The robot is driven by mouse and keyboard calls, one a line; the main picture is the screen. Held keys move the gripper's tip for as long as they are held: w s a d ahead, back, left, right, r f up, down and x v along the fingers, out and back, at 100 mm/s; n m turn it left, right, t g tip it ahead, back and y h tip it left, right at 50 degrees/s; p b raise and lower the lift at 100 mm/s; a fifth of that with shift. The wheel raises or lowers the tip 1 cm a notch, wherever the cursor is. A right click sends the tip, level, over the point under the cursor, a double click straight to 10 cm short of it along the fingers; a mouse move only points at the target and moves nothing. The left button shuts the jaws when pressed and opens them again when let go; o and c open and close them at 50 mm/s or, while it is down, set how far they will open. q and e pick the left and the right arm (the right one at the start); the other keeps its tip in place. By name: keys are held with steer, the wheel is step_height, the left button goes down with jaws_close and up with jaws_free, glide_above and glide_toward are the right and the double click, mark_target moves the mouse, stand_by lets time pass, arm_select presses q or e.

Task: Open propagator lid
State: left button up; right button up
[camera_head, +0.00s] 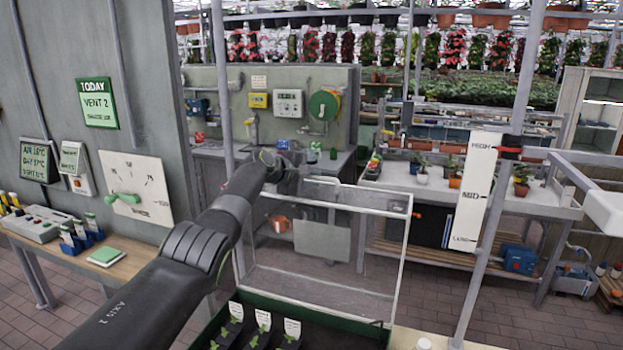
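The propagator lid (398,262) is a clear panel with a pale frame. It stands raised, roughly upright, at the back of the propagator's dark green tray (350,325). The tray is cut off by the bottom of the view; several small seedlings with white labels stand in it. My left arm crosses from the bottom left, and my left gripper (287,170) is at the upper left of the lid, close to its top edge. Its fingers are dark and small, and I cannot tell whether they touch the lid. My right gripper is out of view.
A bench with a green pad (106,256) and a control box stands at the left by a grey wall. A post with a white height scale (476,190) rises to the right of the lid. A potting bench (480,205) stands behind.

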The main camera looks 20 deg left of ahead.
arm_select(q)
steer(key=shift+a+r, duration=0.1)
steer(key=shift+s+a+r+b, duration=0.2)
steer(key=shift+s+a+b, duration=0.2)
steer(key=shift+s, duration=0.15)
steer(key=shift+b+v, duration=0.35)
steer(key=shift+v, duration=0.5)
steer(key=b+v, duration=0.5)
steer(key=v, duration=0.9)
steer(key=shift+d, duration=0.15)
steer(key=shift+s+r, duration=0.1)
steer(key=shift+s, duration=0.05)
